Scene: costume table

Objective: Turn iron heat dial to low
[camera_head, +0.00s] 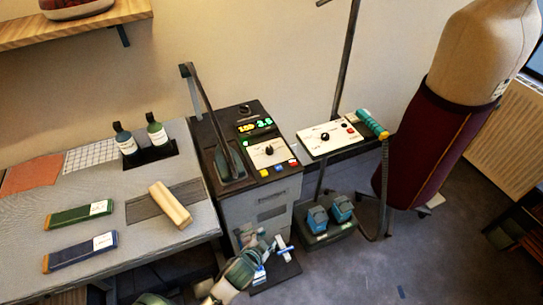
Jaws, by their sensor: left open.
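A dark control station (247,123) stands right of the padded table. It has a lit display (256,125) with green and yellow digits. Below the display is a pale panel with a round black dial (268,150); its markings are too small to read. A dark iron-like tool (229,160) rests in the tray left of this panel. A second pale panel to the right bears another small dark dial (325,137). My left gripper (272,258) is open and empty, low in front of the station and well below the dial. My right gripper is out of view.
The padded table (85,220) holds a wooden block (170,205), two dark bottles, and green and blue bars. Coloured buttons line the station's front edge. A turquoise-handled hose tool (371,123) sits beside the second panel. A maroon-covered dress form (440,130) stands at right.

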